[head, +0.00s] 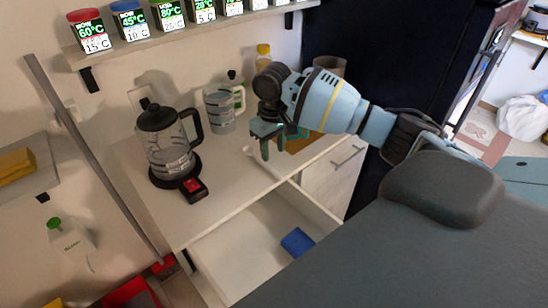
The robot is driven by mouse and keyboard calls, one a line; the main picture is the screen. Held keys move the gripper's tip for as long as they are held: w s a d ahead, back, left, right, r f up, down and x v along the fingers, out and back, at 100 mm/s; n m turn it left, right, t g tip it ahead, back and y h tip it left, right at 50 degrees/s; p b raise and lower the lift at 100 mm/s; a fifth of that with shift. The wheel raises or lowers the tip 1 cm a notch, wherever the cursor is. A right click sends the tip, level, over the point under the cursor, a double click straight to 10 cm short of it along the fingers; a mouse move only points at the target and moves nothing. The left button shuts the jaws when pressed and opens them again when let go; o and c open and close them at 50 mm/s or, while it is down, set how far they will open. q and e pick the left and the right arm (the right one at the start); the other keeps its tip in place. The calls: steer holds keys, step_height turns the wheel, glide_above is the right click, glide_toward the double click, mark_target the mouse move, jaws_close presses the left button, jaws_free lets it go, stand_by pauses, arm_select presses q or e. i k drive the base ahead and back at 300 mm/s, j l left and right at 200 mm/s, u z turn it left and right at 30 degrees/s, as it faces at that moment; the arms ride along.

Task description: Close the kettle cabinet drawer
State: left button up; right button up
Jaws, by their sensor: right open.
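The kettle cabinet drawer (243,240) is white and pulled out below the white cabinet top (135,178). A blue item (297,242) lies inside it. Part of the drawer is hidden behind my dark body at the lower right. The black and clear kettle (168,148) stands on its base on the cabinet top, towards the left. My right gripper (272,146) is open and points down near the right end of the cabinet top, beyond the drawer and apart from its front. I see nothing between its fingers. My left gripper is not in view.
A clear jug (220,108) stands behind the kettle. A yellow-topped bottle (263,56) and an orange-brown item (302,142) are near my right gripper. Red bins (132,294) sit at lower left.

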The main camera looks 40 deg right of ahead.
mark_target(237, 257)
steer(key=k, duration=1.5)
